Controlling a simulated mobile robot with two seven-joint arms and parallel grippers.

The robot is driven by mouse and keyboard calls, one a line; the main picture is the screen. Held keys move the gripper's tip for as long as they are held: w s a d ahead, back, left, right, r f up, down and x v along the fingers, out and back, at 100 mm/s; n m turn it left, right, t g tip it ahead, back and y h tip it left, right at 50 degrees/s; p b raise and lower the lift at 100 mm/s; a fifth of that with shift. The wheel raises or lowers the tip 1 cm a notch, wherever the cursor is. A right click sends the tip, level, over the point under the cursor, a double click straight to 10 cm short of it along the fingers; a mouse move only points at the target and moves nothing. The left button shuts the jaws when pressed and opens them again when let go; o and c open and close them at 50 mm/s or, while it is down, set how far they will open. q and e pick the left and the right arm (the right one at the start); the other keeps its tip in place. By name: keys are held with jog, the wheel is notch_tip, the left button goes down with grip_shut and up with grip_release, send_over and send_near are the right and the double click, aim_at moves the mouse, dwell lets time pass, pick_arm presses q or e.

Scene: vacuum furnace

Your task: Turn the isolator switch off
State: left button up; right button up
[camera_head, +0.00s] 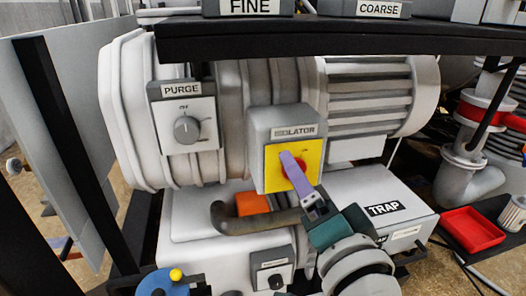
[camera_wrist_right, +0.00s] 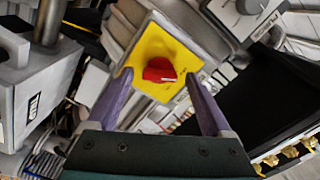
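The isolator switch is a red rotary knob (camera_head: 304,170) on a yellow plate (camera_head: 275,178). The plate is on a grey box labelled ISOLATOR (camera_head: 287,117). In the right wrist view the red knob (camera_wrist_right: 160,71) has a pale pointer mark. My right gripper (camera_head: 288,156) is in front of the plate, and its purple finger partly covers the knob in the head view. In the right wrist view my right gripper (camera_wrist_right: 158,77) is open, with the knob between and just beyond the fingertips. Gaps show on both sides of the knob. My left gripper is not in view.
A dark shelf edge (camera_head: 340,40) runs above the isolator box. A PURGE dial (camera_head: 187,129) is to the left. A brown pipe (camera_head: 255,221) and orange block (camera_head: 251,204) lie below. A TRAP box (camera_head: 384,208) and red tray (camera_head: 472,229) are at right.

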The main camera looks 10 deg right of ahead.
jog(key=shift+s, duration=0.1)
jog(key=s+p, duration=0.1)
jog(key=s, duration=0.8)
jog(key=shift+s+d, duration=0.15)
jog(key=shift+s, duration=0.25)
